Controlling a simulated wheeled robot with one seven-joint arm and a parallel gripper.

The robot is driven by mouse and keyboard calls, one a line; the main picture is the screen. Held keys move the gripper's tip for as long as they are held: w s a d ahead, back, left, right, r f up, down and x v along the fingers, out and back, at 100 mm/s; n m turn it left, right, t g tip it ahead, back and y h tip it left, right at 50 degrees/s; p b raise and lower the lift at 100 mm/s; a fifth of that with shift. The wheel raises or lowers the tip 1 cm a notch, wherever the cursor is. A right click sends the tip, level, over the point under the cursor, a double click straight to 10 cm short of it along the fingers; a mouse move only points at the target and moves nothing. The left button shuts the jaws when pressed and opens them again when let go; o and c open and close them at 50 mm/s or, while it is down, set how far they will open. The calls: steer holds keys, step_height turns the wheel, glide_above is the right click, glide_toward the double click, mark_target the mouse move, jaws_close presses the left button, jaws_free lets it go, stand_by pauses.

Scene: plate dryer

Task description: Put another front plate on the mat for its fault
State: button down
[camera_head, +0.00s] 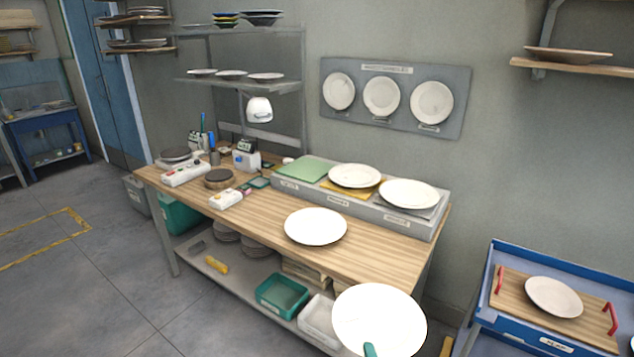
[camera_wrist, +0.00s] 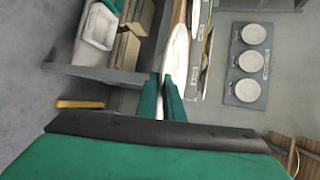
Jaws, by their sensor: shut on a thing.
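My gripper (camera_head: 369,350) shows as a teal fingertip at the bottom of the head view. It is shut on a white plate (camera_head: 380,318), held in front of the bench's near right edge. In the wrist view the green fingers (camera_wrist: 162,88) pinch that plate (camera_wrist: 178,48), seen nearly edge-on. Another white plate (camera_head: 316,226) lies on the bench top. On the raised grey ledge, the green mat (camera_head: 306,169) is bare. A plate (camera_head: 354,175) lies on the yellow mat (camera_head: 367,190), and a plate (camera_head: 409,193) lies on the grey mat (camera_head: 438,211). The label words are too small to read.
A wall board (camera_head: 400,113) holds three sample plates. A blue cart (camera_head: 488,290) at right carries a wooden tray (camera_head: 510,297) with red handles and a plate. A lamp (camera_head: 259,109) hangs over the bench (camera_head: 260,230); instruments crowd its left end. Bins stand underneath.

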steer(key=s+a+f, duration=0.1)
steer(key=a+f, duration=0.3)
steer(key=f, duration=0.5)
steer(key=s+a+f, duration=0.2)
steer(key=a+f, duration=0.2)
steer(key=f, duration=0.5)
steer(key=s+a+f, duration=0.2)
steer(key=a+f, duration=0.2)
steer(key=f, duration=0.6)
steer(key=shift+a, duration=0.4)
